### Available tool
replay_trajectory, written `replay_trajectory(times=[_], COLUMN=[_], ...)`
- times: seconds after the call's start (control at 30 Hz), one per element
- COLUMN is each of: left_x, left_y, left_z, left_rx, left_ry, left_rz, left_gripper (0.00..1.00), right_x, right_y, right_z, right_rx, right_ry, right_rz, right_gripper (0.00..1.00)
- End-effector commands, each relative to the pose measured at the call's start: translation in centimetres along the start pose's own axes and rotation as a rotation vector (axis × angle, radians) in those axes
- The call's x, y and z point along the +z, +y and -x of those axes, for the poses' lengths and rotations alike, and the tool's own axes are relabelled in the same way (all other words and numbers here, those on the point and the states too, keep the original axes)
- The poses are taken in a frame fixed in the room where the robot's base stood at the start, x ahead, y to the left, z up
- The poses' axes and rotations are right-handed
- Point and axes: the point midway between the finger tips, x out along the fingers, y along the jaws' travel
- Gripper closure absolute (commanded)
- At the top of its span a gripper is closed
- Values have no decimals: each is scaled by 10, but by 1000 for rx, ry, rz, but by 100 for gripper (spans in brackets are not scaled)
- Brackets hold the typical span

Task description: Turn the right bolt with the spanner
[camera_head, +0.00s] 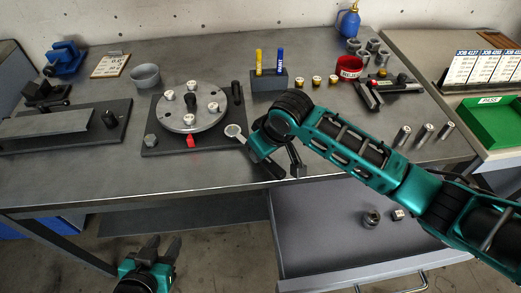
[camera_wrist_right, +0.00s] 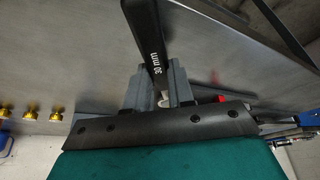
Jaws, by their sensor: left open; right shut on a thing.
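The rotor is a round grey disc (camera_head: 182,122) on a dark base plate (camera_head: 152,140), with several pale bolts around a dark centre post. The right bolt (camera_head: 213,107) stands near the disc's right edge. My right gripper (camera_head: 278,165) is shut on the spanner, right of the base plate. The spanner's pale ring end (camera_head: 234,131) points left, near the plate's right edge and apart from the right bolt. In the right wrist view, the black spanner handle (camera_wrist_right: 147,42), marked "30 mm", sits between the fingers (camera_wrist_right: 158,95). My left gripper (camera_head: 152,250) is open and empty, low in front of the bench.
A pen holder (camera_head: 268,82), small brass pieces (camera_head: 316,81) and a red bin (camera_head: 349,67) stand behind my right arm. A grey fixture (camera_head: 60,125) lies at left. An open drawer (camera_head: 330,225) juts out in front. A red pointer (camera_head: 190,141) marks the plate's front.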

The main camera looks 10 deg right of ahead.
Motion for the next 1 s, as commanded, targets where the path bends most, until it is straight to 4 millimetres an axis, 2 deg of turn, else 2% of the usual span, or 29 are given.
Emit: replay_trajectory(times=[0.27,1.0], left_x=[-1,-1], left_y=[0,0], left_z=[0,0], left_rx=[0,-1], left_ry=[3,2], left_rz=[0,0], left_gripper=[57,57], right_x=[-1,-12], right_y=[0,0], right_z=[2,28], right_rx=[0,1], right_ry=[2,1], right_rz=[-1,-1], right_gripper=[100,100])
